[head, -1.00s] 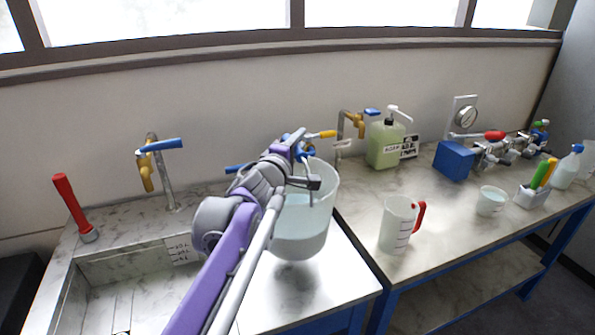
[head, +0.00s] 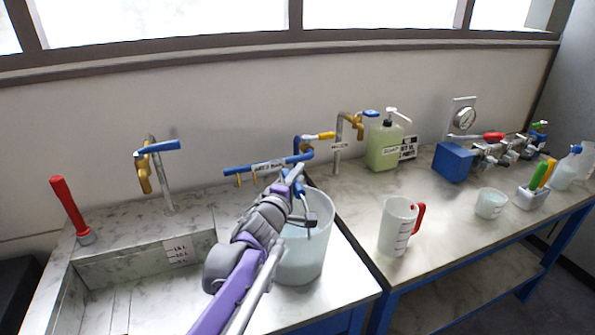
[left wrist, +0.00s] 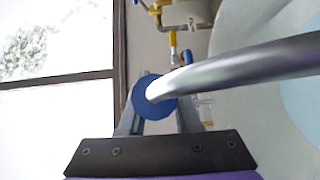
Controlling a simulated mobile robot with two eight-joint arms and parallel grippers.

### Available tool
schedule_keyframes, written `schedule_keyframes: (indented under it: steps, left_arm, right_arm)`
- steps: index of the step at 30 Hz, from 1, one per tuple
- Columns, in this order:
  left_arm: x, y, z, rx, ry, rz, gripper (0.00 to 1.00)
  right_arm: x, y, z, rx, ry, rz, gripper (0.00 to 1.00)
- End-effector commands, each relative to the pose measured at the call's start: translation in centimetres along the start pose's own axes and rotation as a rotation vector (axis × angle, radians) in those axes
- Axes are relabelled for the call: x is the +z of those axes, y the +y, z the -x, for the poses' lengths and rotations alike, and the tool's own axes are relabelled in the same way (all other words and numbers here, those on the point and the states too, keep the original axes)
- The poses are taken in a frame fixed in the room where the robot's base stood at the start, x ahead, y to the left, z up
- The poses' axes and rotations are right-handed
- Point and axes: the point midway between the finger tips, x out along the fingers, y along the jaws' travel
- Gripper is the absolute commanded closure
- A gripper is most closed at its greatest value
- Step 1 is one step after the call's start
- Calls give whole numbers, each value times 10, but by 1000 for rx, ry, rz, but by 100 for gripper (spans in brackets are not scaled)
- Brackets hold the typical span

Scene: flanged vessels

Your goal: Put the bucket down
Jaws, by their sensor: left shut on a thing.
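The bucket (head: 304,258) is a translucent pale vessel holding light liquid. In the head view it stands upright at the right part of the sink unit's marble top, and it seems to rest on that top, though contact at its base is hard to confirm. My left gripper (head: 300,197) is at the bucket's upper left rim, shut on its handle. In the left wrist view the metal handle (left wrist: 235,72) with a blue round end (left wrist: 153,97) runs between the fingers, and the bucket wall (left wrist: 245,110) fills the right side. My right gripper is not in view.
A blue pipe (head: 265,167) and brass taps (head: 352,125) are behind the bucket. A measuring jug (head: 396,226) with red handle, a green soap bottle (head: 385,146) and a small tub (head: 490,204) stand on the right bench. The sink basin (head: 110,290) is left. Bare top shows right of the bucket.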

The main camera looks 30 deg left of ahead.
Motion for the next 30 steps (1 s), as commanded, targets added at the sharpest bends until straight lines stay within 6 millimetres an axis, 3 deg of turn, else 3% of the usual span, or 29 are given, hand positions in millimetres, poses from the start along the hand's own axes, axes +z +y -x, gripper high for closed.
schedule_keyframes:
  steps: [9, 10, 15, 25, 30]
  left_arm:
    - [0, 0, 0, 3, -3, 1, 100]
    - [0, -3, -1, 0, 0, 0, 66]
    - [0, -2, -1, 0, 0, 0, 38]
    - [0, 1, 0, 1, 0, 0, 38]
    - [-1, 0, 20, 1, 1, -1, 38]
  right_arm:
    - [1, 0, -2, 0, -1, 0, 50]
    - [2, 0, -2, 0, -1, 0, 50]
    - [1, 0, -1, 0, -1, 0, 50]
    - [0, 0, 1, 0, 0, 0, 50]
    - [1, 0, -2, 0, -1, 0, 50]
